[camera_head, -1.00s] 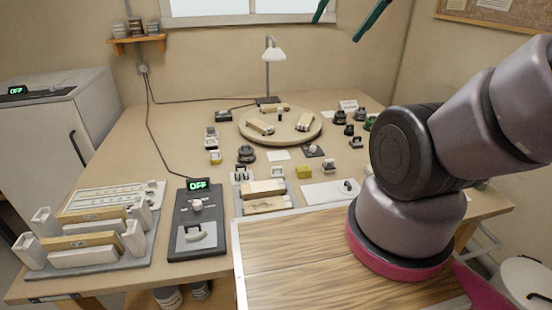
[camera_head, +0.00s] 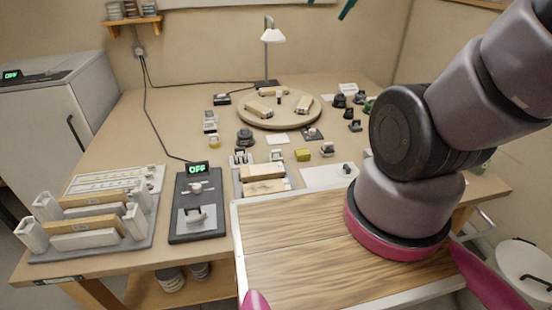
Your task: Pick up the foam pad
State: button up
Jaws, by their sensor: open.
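A small yellow block (camera_head: 302,155), which looks most like the foam pad, lies on the bench in front of the round wooden board. It is too small to be sure of its material. My gripper (camera_head: 327,9) shows only as two teal fingertips at the top edge. They are spread apart with nothing visible between them. The gripper is high above the bench and well away from the yellow block. The rest of the gripper is out of frame.
A round board (camera_head: 279,118) holds several wooden pieces near a lamp (camera_head: 271,35). Small dark parts stand to its right. A switch box (camera_head: 197,222) and a rack (camera_head: 95,222) stand at left. The wood-grain panel (camera_head: 290,245) in front is clear.

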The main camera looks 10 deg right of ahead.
jog(key=w+a+f+m+g+y, duration=0.1)
jog(key=w+f+m, duration=0.1)
jog(key=w+f, duration=0.35)
jog(key=w+f+m+g, duration=0.2)
jog(key=w, duration=0.6)
jog(key=m+g+y, duration=0.1)
jog(key=m+g, duration=0.2)
jog(key=m, duration=0.4)
send_over(278, 150)
jog(key=d, duration=0.3)
notch_tip(278, 150, down, 29)
jog(key=f, duration=0.4)
jog(key=a+f+m, duration=0.1)
jog(key=f, duration=0.4)
jog(key=f+m, duration=0.1)
jog(key=f, duration=0.4)
jog(key=shift+s+a+f, duration=0.15)
jog(key=shift+a, duration=0.05)
jog(key=shift+x, duration=2.95)
jog(key=shift+a, duration=0.1)
grip_shut()
notch_tip(278, 150, up, 10)
jog(key=shift+r, duration=0.1)
jog(key=shift+c, duration=1.9)
grip_release()
jog(key=c, duration=0.5)
